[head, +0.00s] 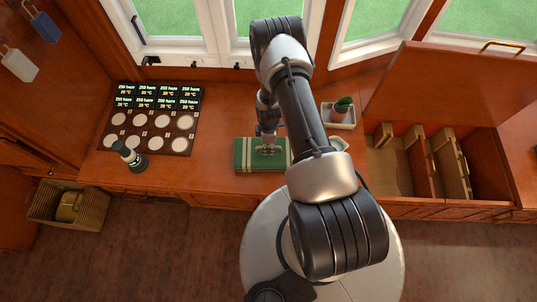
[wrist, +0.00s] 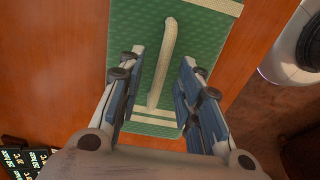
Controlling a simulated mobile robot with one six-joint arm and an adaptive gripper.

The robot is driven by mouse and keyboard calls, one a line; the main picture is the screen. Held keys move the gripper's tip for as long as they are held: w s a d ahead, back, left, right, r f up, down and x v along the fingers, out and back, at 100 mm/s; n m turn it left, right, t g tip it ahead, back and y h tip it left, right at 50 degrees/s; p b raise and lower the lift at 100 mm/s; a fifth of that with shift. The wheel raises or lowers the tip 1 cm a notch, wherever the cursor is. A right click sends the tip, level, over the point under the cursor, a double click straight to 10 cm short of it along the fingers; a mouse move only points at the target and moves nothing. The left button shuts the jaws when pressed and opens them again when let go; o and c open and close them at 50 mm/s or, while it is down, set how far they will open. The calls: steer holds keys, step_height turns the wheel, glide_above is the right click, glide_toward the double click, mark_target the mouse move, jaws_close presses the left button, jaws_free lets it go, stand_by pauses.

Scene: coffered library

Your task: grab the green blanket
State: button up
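The green blanket (head: 245,156) lies folded as a flat rectangle with cream bands on the red-brown wooden counter, near its front edge. In the wrist view, the green blanket (wrist: 142,25) fills the middle, and a raised cream strip (wrist: 164,62) like a strap or handle runs along it. My gripper (head: 268,150) is over the blanket, pointing down. In the wrist view, my gripper (wrist: 163,58) is open, one finger on each side of the cream strip with gaps between. I cannot tell whether the fingertips touch the blanket.
A dark board with several pale discs (head: 152,118) and a dark cylinder (head: 129,154) stand left on the counter. A potted cactus (head: 342,107) and an open compartmented chest (head: 425,165) are right. A basket (head: 90,212) sits at lower left.

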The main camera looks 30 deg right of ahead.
step_height(320, 180, down, 2)
steer(key=shift+r, duration=0.1)
steer(key=shift+c, duration=0.4)
jaws_close()
stand_by(0.6)
